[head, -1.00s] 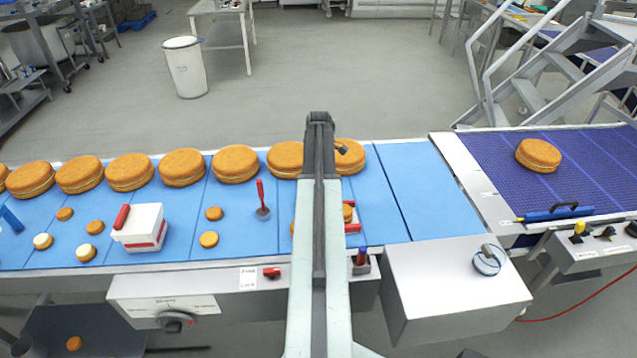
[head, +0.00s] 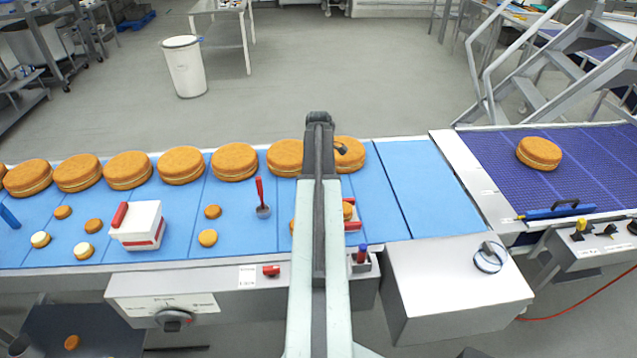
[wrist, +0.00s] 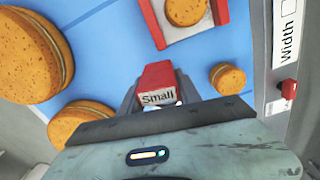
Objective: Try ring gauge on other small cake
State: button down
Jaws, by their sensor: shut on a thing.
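In the wrist view my gripper (wrist: 157,94) is shut on a red handle (wrist: 157,74) whose end reads "Small". I take it for the ring gauge; its ring is hidden from both views. In the head view my arm hides the gripper. A small cake (wrist: 228,78) lies on the blue belt right of the handle in the wrist view, apart from it. In the head view it shows only as a sliver (head: 292,227) left of my arm. Another small cake (wrist: 187,10) sits in a red and white holder (wrist: 160,28), also partly visible in the head view (head: 353,225).
Large round cakes (head: 234,162) line the belt's far side. Left of my arm stand a red-handled tool (head: 262,208), several small cakes (head: 208,238) and a white box (head: 135,225) with a red handle. The blue belt right of the holder (head: 425,190) is bare.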

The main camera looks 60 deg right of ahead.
jog(key=shift+f+b, duration=2.6)
jog(key=shift+f, duration=0.05)
dwell(1.0)
jog(key=shift+r+p, duration=4.95)
